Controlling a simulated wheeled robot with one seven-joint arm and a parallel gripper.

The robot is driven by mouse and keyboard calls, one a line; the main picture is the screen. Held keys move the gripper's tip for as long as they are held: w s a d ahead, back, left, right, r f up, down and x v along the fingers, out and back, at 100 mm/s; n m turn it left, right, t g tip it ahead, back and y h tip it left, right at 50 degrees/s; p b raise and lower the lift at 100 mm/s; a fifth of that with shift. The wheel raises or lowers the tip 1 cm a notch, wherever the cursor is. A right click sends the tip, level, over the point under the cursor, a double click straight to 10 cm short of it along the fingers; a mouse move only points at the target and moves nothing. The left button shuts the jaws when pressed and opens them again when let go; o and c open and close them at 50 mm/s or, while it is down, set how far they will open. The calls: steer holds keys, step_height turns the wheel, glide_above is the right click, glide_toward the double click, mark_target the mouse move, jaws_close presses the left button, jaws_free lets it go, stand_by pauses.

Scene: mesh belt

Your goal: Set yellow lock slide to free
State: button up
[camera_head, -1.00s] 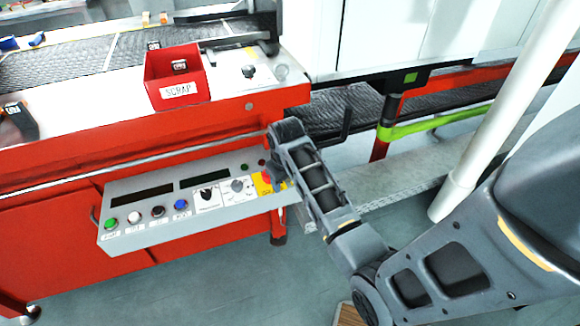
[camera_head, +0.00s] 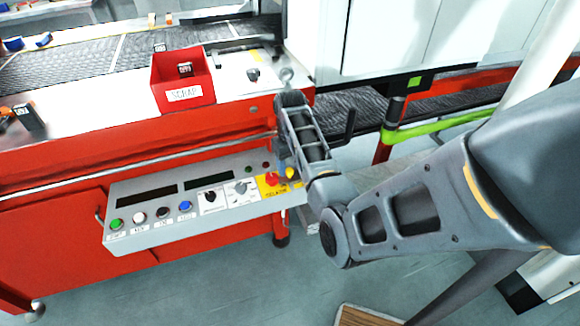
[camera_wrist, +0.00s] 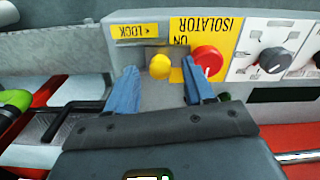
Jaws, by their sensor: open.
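The yellow lock slide shows as a round yellow knob (camera_wrist: 160,66) beside the red isolator knob (camera_wrist: 207,62) in the wrist view, where the panel appears upside down. A yellow LOCK label (camera_wrist: 137,30) with an arrow sits near it. My gripper (camera_wrist: 159,68) is open, with one blue finger to each side of the yellow knob; contact cannot be told. The right finger overlaps the red knob's edge in the picture. In the head view the yellow knob (camera_head: 291,172) is at the panel's right end, next to the red knob (camera_head: 271,179), with my gripper just above.
The sloping grey control panel (camera_head: 150,232) carries several buttons, dials and dark displays. A red SCRAP bin (camera_head: 184,94) stands on the machine above it. A dark crank-like handle (camera_wrist: 70,112) and a green rail (camera_head: 430,128) lie beyond the panel's end.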

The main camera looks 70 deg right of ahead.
steer(key=shift+f, duration=0.55)
jaws_close()
stand_by(0.4)
